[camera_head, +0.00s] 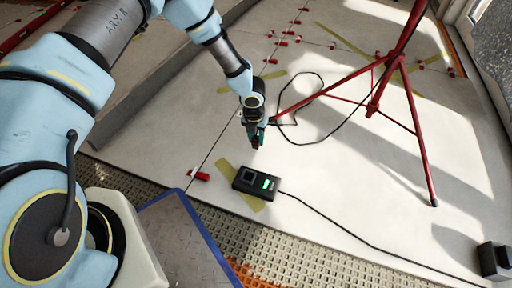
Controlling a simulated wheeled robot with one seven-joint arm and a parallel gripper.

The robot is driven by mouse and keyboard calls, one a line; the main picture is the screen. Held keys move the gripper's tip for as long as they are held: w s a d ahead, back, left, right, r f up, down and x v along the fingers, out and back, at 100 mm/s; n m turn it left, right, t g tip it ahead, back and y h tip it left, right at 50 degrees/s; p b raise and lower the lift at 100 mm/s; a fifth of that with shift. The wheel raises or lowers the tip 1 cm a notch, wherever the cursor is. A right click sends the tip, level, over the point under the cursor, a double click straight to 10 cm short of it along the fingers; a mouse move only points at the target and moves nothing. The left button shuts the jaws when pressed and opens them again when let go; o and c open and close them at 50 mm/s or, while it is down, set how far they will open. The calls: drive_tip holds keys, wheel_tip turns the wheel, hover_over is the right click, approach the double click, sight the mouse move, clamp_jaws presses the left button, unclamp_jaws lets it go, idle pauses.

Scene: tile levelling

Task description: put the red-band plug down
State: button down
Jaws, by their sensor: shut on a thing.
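My gripper (256,144) points down over the pale tile floor (330,185), just behind a black box with a lit green display. It is shut on a small dark thing, which I take for the red-band plug; the jaws hide most of it and no red band can be made out. I cannot tell whether it touches the floor.
The black box (246,187) lies on yellow tape, its cable running to the lower right. A red tripod (376,105) stands right of my gripper, with a looped cable by it. A red clip (199,175) sits in the tile seam. A black block (492,262) is at lower right.

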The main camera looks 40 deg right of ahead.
sight(256, 146)
drive_tip(key=shift+f+b, duration=0.7)
drive_tip(key=shift+f, duration=1.1)
drive_tip(key=shift+f, duration=0.2)
drive_tip(key=c, duration=0.5)
unclamp_jaws()
drive_tip(key=shift+c, duration=0.2)
wheel_tip(256, 146, up, 12)
drive_tip(key=a+p, duration=0.1)
drive_tip(key=p, duration=0.4)
drive_tip(key=shift+s+r, duration=0.15)
drive_tip(key=shift+s, duration=0.25)
drive_tip(key=shift+a, duration=0.1)
